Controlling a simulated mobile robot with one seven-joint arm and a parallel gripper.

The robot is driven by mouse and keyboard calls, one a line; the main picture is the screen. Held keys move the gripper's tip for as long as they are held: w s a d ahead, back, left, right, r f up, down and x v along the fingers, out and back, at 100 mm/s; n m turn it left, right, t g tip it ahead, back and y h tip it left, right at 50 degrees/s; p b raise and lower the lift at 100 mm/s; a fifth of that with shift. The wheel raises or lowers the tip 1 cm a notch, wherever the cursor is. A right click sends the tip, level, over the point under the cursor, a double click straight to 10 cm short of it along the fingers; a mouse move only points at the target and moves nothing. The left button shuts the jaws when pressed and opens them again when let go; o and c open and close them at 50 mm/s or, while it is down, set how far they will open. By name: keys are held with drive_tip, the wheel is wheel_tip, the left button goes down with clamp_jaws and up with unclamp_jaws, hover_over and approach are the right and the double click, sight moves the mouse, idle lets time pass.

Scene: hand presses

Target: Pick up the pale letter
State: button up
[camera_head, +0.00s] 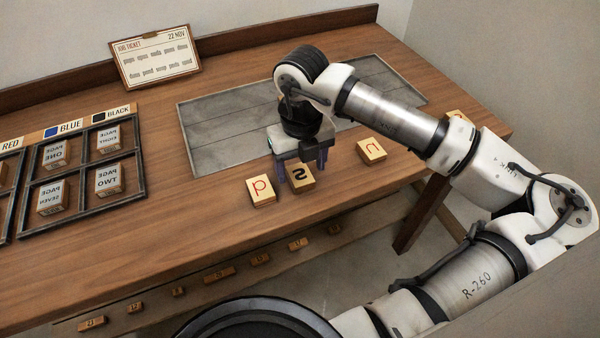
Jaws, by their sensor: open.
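Several letter blocks lie on the wooden table. A pale cream block with a red letter like a reversed p or q (260,191) lies at the front, left of my gripper. A darker tan block with a black s (300,180) lies right beside it. Another pale block with a red n-like letter (371,150) lies to the right. A further block (457,115) is mostly hidden behind my arm. My gripper (303,168) is open, pointing down over the s block, with its fingers at that block's sides. I cannot tell their exact height. The block's far part is hidden.
A grey metal plate (215,130) is set in the table behind the gripper. At left, dark-framed trays (75,215) hold page blocks under BLUE and BLACK labels. A ticket board (157,60) stands at the back. Numbered blocks (220,273) line a lower shelf. Table left of the letters is clear.

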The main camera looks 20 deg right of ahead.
sight(300, 177)
drive_tip(key=shift+f, duration=1.15)
drive_tip(key=c, duration=1.1)
drive_tip(key=shift+o, duration=0.2)
drive_tip(key=shift+r, duration=0.1)
